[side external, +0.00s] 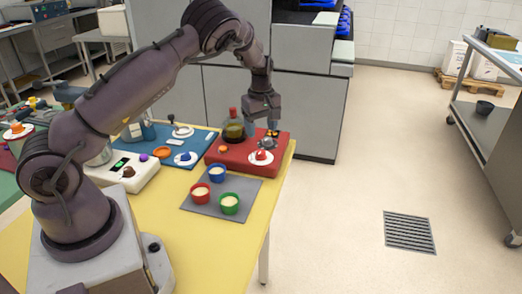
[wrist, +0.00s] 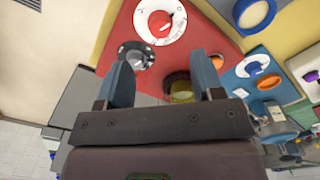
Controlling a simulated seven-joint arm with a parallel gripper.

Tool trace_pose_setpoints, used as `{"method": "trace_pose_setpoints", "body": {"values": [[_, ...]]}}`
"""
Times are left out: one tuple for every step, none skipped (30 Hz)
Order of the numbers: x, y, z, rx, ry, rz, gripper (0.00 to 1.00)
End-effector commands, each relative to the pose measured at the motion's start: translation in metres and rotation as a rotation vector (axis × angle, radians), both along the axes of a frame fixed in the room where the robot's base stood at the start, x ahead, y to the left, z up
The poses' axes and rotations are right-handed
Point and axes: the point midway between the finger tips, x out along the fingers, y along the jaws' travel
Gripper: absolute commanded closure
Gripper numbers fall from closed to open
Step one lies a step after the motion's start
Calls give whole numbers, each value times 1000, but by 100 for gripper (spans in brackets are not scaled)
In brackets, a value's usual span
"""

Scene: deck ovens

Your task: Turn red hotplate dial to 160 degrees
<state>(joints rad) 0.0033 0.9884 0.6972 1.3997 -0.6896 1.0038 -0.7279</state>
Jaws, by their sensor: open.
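The red hotplate (side external: 225,150) sits at the far right corner of the yellow table. Its red dial (side external: 261,156), on a round white face, is near the front right of the hotplate. In the wrist view the red dial (wrist: 160,24) is near the top centre, with small marks around its white face; the exact reading is too small to tell. A dark grey knob (wrist: 135,55) sits close to it. My gripper (side external: 262,124) points down above the hotplate.
A grey mat (side external: 213,208) bears red, blue and green cups in front.

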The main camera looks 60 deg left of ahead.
Motion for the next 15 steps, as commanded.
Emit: {"method": "trace_pose_setpoints", "body": {"values": [[-1, 0, -13, 0, 5, 0, 39], [-1, 0, -19, 0, 5, -1, 39], [-1, 0, -28, 0, 4, 0, 39], [-1, 0, -34, 1, 4, 0, 39], [-1, 0, -39, 0, 4, 0, 39], [-1, 1, -46, 1, 3, -1, 39], [-1, 1, -52, 1, 3, -2, 39], [-1, 1, -56, 1, 3, -1, 39], [-1, 0, -62, 0, 2, -1, 39], [-1, 0, -66, 1, 2, -1, 39], [0, 0, -69, 1, 2, -1, 39], [0, 0, -72, 1, 0, -1, 39], [0, 0, -75, 1, 0, -1, 39], [0, 0, -77, 0, 0, -2, 39], [0, 0, -79, 0, 0, -2, 39]]}}
